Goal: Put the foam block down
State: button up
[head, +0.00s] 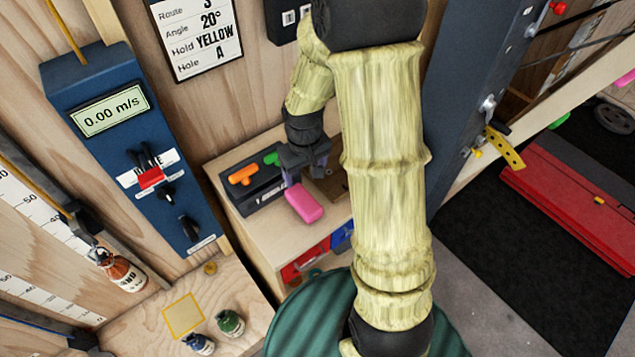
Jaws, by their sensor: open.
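A pink block with rounded edges (304,203), which looks like the foam block, lies on the light wooden bench top (270,240), in front of the dark tray. My gripper (306,172) is just behind and above it in the head view, pointing down, with its jaws open. The fingertips are close to the block's far end; I cannot tell whether they touch it. My arm comes down from the top and covers the right part of the bench.
A dark tray (262,199) holds an orange piece (243,175) and a green piece (271,158). A brown item (333,186) lies right of my gripper. Lower left, a ledge carries a yellow square (183,314) and two small bottles (230,322). A blue control box (130,140) stands left.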

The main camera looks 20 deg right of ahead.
jog(key=s+r+m+t, duration=0.1)
jog(key=s+r+m, duration=0.1)
jog(key=s+r, duration=0.5)
jog(key=s, duration=0.4)
jog(key=shift+a+r+t, duration=0.2)
jog(key=shift+r+t, duration=0.1)
jog(key=shift+w, duration=0.15)
jog(key=shift+c, duration=0.2)
